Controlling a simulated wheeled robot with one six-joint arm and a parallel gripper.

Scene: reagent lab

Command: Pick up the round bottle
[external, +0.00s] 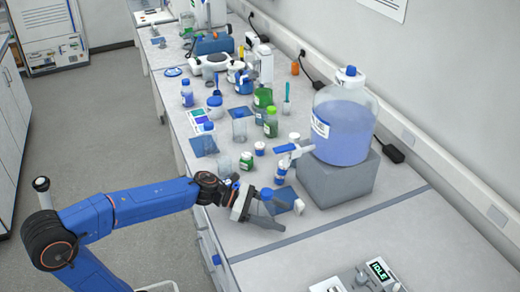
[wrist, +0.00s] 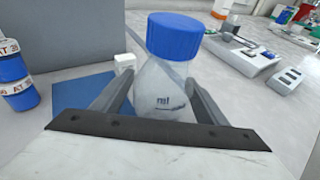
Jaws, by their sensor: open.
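A round clear bottle (wrist: 165,92) with a blue screw cap and printed marks on its side stands between my fingers in the wrist view. It looks upright, with its lower part hidden behind the dark edge of my gripper. My gripper (wrist: 160,100) is open, one finger on each side of the bottle, with small gaps seeming to show. In the external view my gripper (external: 272,208) is low over the bench, in front of the grey block, and I cannot clearly make out this bottle there.
A grey block (external: 334,182) carries a large blue-capped jug (external: 343,128). A blue-labelled bottle (wrist: 14,75) stands left of my fingers, and a small white item (wrist: 123,62) is behind. A device (wrist: 285,82) lies to the right. Several bottles crowd the far bench.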

